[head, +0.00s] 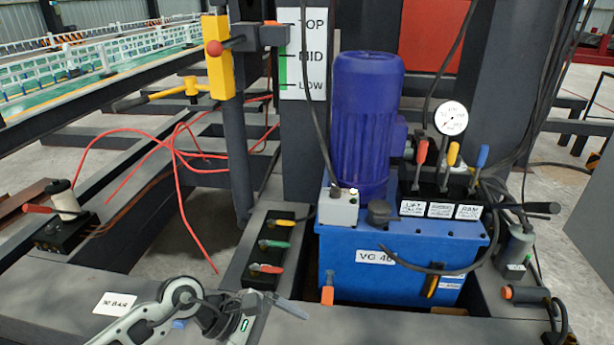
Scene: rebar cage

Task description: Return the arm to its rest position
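My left arm (165,310) comes in from the bottom left, low over the dark frame. Its gripper (284,306) is in front of the small valve block (265,262) with green and red levers. A grey finger points right, towards the orange tag at the lower front of the blue power unit (345,272). I see nothing clearly held, but the fingers overlap and their opening cannot be made out. My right arm and gripper are not in view.
A blue motor (366,115) stands on the power unit, beside coloured levers (448,160) and a gauge (451,118). A yellow bracket (219,62) is on a post at the left. Red hoses (178,160) loop over dark beams. A black valve block (65,232) sits far left.

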